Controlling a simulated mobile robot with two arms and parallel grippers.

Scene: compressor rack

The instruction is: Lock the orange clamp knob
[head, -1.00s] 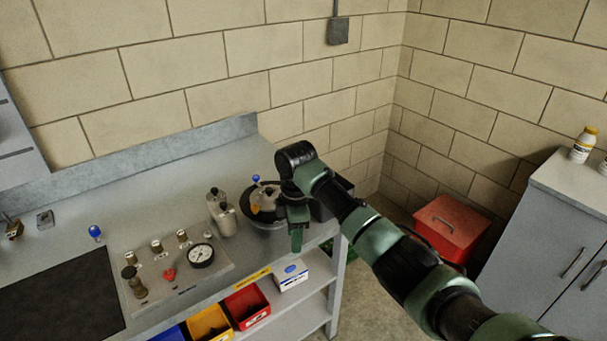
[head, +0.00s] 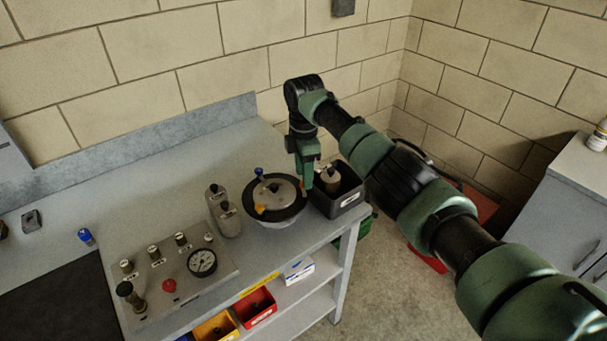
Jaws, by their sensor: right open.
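A round pot (head: 280,222) with a grey lid (head: 280,190) and a dark rim stands on the bench near its right end. An orange knob (head: 260,208) shows at the lid's front left edge. Another orange piece (head: 303,187) shows at the lid's right edge, partly hidden by my right gripper (head: 304,181). That gripper points down, open, with its fingers at the lid's right side. I cannot tell whether it touches the orange piece. My left gripper is out of view.
A dark bin (head: 349,201) holding a canister stands right of the pot, close to my gripper. Two grey bottles (head: 226,217) stand left of it.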

